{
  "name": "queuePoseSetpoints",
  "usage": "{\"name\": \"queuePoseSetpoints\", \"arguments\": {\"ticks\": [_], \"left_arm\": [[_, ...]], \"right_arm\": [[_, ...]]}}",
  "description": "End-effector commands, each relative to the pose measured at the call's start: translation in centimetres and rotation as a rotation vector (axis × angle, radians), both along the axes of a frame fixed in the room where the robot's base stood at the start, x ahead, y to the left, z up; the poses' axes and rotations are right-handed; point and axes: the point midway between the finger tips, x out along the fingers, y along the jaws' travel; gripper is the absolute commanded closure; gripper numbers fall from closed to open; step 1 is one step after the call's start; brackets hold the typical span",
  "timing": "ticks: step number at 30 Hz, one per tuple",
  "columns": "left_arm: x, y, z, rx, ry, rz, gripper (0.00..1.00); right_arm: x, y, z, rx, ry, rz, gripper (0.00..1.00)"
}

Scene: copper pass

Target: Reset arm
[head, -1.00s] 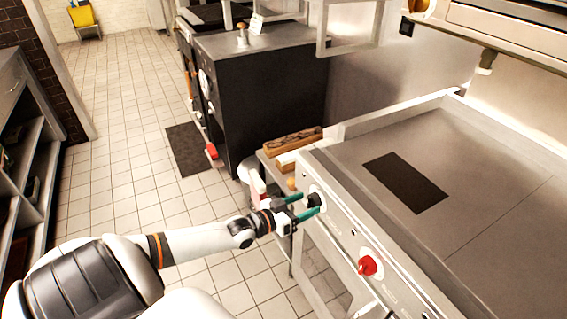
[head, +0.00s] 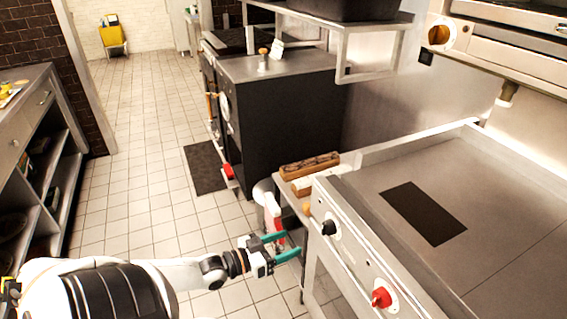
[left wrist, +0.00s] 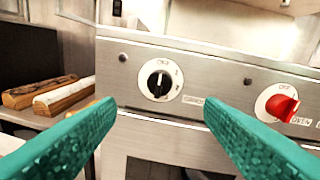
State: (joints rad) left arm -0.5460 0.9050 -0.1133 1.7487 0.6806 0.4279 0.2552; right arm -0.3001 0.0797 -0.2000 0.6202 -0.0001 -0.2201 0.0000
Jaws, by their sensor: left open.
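My left gripper (head: 284,247) is open and empty, its two green fingers apart in front of the griddle unit's front panel. In the left wrist view its fingers (left wrist: 160,130) spread at the lower left and lower right. A black knob (left wrist: 159,84) on a white dial sits on the panel between and beyond them, clear of both fingers. The black knob also shows in the head view (head: 329,227), up and right of the fingertips. A red knob (head: 381,297) is further right on the same panel, and it shows in the wrist view (left wrist: 281,105). My right gripper is out of view.
The steel griddle (head: 470,190) with a dark plate (head: 424,212) fills the right. Wooden blocks (head: 310,166) lie on a low shelf left of it. A black oven (head: 285,115) stands behind. Open shelves (head: 50,180) line the left.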

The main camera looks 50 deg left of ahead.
Motion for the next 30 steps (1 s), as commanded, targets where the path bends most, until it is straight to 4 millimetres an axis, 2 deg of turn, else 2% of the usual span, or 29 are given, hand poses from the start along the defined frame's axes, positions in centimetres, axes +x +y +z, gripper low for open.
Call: {"name": "queuePoseSetpoints", "arguments": {"ticks": [11,14,17,20,21,23,24,26,27,30], "left_arm": [[0.0,0.1,-0.2,0.002,0.003,0.003,0.38],[-0.3,0.8,-2.0,0.027,0.034,0.028,0.38],[-1.3,2.3,-6.4,0.081,0.115,0.086,0.38],[-3.5,3.7,-13.0,0.157,0.249,0.151,0.38],[-4.7,3.9,-15.9,0.187,0.313,0.172,0.38],[-6.8,3.9,-20.0,0.229,0.410,0.195,0.38],[-8.4,3.7,-22.7,0.254,0.478,0.206,0.38],[-10.8,2.9,-26.5,0.289,0.578,0.212,0.38],[-12.6,2.1,-28.9,0.308,0.647,0.210,0.38],[-17.4,-0.7,-34.4,0.355,0.817,0.186,0.38]], "right_arm": [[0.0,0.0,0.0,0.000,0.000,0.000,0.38],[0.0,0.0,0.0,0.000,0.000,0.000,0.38],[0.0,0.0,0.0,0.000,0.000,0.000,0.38],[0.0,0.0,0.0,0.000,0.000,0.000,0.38],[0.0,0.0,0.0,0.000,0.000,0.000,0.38],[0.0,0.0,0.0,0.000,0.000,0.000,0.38],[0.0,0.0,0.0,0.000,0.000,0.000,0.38],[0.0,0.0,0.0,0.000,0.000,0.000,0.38],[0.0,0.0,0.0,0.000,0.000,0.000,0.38],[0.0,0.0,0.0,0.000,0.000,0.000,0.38]]}}
